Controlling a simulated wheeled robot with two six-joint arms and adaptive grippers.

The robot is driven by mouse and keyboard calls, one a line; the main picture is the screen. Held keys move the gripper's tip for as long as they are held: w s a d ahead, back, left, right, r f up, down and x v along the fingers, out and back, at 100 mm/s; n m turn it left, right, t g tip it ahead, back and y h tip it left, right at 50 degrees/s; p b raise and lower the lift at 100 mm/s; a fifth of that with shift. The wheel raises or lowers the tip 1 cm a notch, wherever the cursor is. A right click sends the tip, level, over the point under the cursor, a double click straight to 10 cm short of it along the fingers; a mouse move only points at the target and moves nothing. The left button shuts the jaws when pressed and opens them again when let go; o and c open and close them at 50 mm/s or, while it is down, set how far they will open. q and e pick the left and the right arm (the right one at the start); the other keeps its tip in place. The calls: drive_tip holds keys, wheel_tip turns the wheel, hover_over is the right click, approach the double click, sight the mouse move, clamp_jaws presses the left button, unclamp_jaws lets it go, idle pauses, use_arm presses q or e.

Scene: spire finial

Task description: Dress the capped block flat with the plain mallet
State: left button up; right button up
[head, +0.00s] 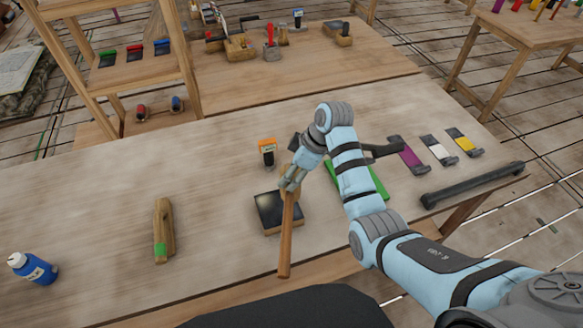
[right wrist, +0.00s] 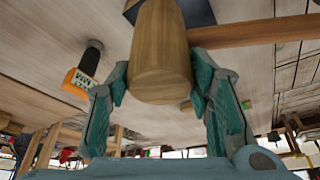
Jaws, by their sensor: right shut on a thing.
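A square wooden block with a dark flat top (head: 268,207), which looks like the capped block, sits on the near table. My right gripper (head: 290,184) is above its far edge. In the right wrist view its teal fingers (right wrist: 162,82) are shut on the plain wooden mallet (right wrist: 162,45), around a thick wooden cylinder that looks like its head. The mallet's handle (head: 286,245) points towards the table's front edge, over the block in the picture. The fingers hide most of the mallet head in the head view, and I cannot tell whether it touches the block. My left gripper is not in view.
An orange-topped item (head: 267,151) stands behind the block. A wooden piece with a green patch (head: 164,230) and a blue bottle (head: 35,268) are left. A green strip (head: 376,182), a purple holder (head: 407,154) and a dark bar (head: 470,185) are right.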

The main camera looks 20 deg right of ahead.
drive_tip(key=shift+s+f, duration=0.1)
wheel_tip(320, 180, down, 4)
drive_tip(key=shift+r+b, duration=0.1)
drive_tip(key=shift+b, duration=0.75)
drive_tip(key=shift+r, duration=0.15)
drive_tip(key=shift+c, duration=0.6)
